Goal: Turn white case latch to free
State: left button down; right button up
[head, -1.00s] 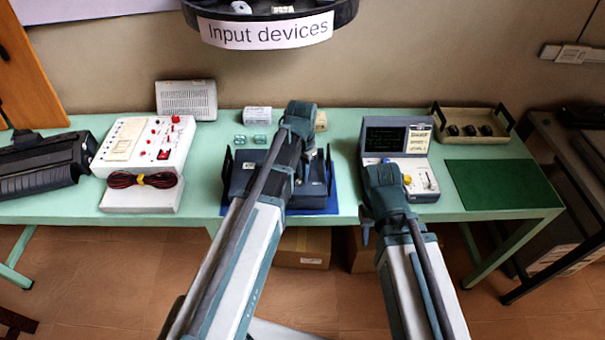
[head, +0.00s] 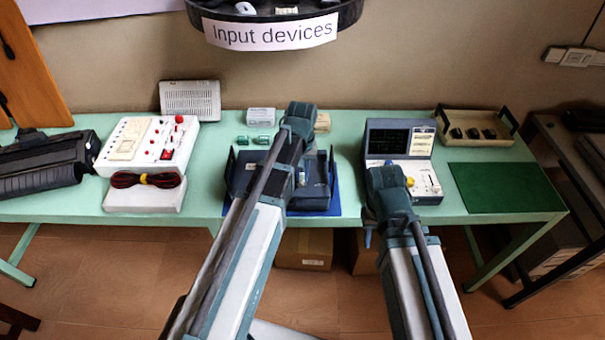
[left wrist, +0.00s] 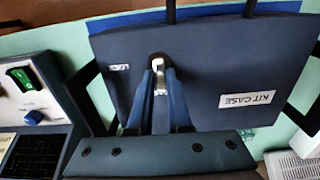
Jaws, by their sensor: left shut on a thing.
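The dark blue kit case (head: 240,180) lies on a blue mat on the green table, partly hidden by my left arm in the head view. In the left wrist view its lid (left wrist: 215,65) fills the middle, with a "KIT CASE" label. The small white latch (left wrist: 158,64) sits on a dark round base, between two small white labels. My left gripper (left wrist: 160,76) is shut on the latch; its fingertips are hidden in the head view. My right gripper (head: 388,195) hangs in front of the grey instrument; its fingers cannot be made out.
The grey instrument with a screen (head: 398,138) stands right of the case. A white panel box (head: 145,145) and a coiled cable lie to the left. A tray (head: 475,125) and green mat (head: 505,187) are at the right. A round hanging shelf (head: 350,14) is above.

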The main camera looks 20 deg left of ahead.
aim_at(302, 178)
dwell(0.4)
pick_arm(q)
jog(key=c, duration=0.8)
grip_release()
jog(key=shift+c, duration=0.2)
jog(key=shift+r, duration=0.15)
notch_tip(302, 178, up, 14)
jog(key=p, duration=1.3)
jog(key=shift+f+p, duration=0.2)
jog(key=shift+p, duration=0.2)
